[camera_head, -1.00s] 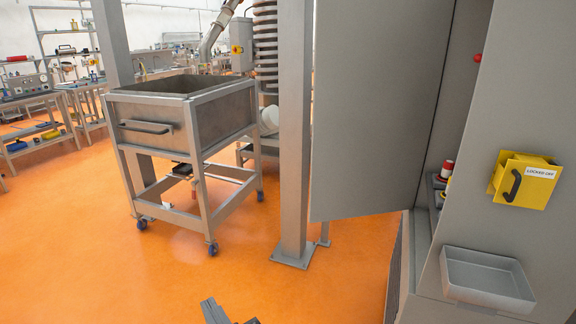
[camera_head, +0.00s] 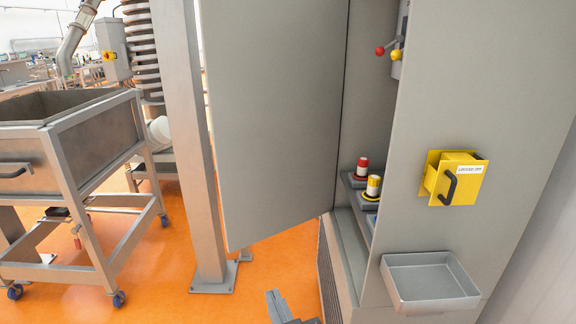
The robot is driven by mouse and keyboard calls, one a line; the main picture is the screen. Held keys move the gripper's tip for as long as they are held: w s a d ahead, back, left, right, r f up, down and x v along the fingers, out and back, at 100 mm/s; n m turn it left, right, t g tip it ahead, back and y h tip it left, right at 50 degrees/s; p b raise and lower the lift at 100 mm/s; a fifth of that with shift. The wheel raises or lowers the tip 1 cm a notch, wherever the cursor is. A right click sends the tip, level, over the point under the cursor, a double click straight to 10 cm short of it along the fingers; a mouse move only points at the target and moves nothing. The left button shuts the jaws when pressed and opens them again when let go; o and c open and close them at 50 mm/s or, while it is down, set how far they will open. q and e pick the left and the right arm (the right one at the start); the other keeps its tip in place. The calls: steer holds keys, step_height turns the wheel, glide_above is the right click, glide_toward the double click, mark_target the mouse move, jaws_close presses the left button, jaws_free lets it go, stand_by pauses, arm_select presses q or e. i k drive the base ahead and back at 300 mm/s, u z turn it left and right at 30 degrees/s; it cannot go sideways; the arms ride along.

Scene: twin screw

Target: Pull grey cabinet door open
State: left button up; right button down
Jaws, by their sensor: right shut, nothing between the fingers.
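The grey cabinet door (camera_head: 270,110) stands swung wide open in the head view, to the left of the cabinet (camera_head: 450,90). The cabinet's inside shows between the door and the cabinet's side panel. My right gripper (camera_head: 292,314) is at the bottom edge of the picture, below the door's lower edge and apart from it. It is shut with nothing held, and only its tip end shows. My left gripper is not in view.
Inside the cabinet are a red-topped and a yellow-topped part (camera_head: 373,187) and levers with red and yellow knobs (camera_head: 395,54). A yellow "locked off" box (camera_head: 456,184) and a grey tray (camera_head: 430,284) are on its side. A steel post (camera_head: 190,150) and a wheeled cart (camera_head: 100,155) stand left.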

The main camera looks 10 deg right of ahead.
mark_target(274, 70)
steer(key=z, duration=0.1)
steer(key=i, duration=1.15)
steer(key=u, duration=0.5)
